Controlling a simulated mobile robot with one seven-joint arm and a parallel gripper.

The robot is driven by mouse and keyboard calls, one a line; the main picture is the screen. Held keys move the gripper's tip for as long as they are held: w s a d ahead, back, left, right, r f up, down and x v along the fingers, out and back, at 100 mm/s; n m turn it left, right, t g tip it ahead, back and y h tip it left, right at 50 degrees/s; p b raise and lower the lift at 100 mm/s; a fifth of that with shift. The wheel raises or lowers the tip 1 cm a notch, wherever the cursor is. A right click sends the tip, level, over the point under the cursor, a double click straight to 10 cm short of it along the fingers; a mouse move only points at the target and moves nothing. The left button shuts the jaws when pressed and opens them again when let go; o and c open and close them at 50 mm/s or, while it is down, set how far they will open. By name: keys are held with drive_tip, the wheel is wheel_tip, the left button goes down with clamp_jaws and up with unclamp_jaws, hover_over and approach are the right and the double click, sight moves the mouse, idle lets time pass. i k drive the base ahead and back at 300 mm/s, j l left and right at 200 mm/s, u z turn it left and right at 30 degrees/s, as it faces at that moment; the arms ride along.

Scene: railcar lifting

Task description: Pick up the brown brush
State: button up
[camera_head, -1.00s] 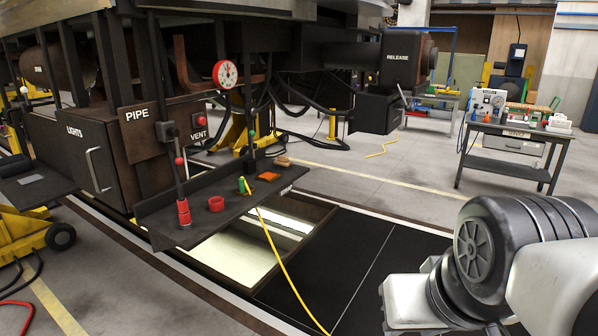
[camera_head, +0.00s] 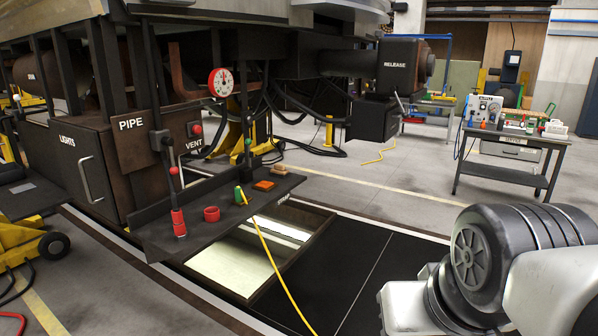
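A small tan-brown block-like thing (camera_head: 279,170), which looks like the brown brush, lies at the far end of the dark shelf (camera_head: 225,215) under the railcar. It is too small to make out bristles. Just in front of it lies an orange square (camera_head: 263,185). A green piece (camera_head: 239,195) with the yellow hose, a red ring (camera_head: 211,214) and a red cylinder (camera_head: 178,222) stand nearer on the same shelf. My arm fills the lower right, well apart from the shelf. My gripper is out of view.
The railcar (camera_head: 130,165) with gauge, levers and hanging hoses overhangs the shelf. A yellow hose (camera_head: 275,265) runs down over the lit floor pit (camera_head: 235,265). A workbench (camera_head: 510,140) with several items stands at the back right. The floor between is mostly clear.

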sight(279, 171)
drive_tip(key=i+j, duration=0.1)
drive_tip(key=i, duration=0.45)
drive_tip(key=i+j+z, duration=0.1)
drive_tip(key=i, duration=0.45)
drive_tip(key=i+j, duration=0.1)
drive_tip(key=i, duration=0.45)
drive_tip(key=i+j, duration=0.15)
drive_tip(key=i, duration=0.35)
drive_tip(key=i+j+z, duration=0.1)
drive_tip(key=i, duration=0.45)
drive_tip(key=i+j, duration=0.2)
drive_tip(key=i, duration=0.35)
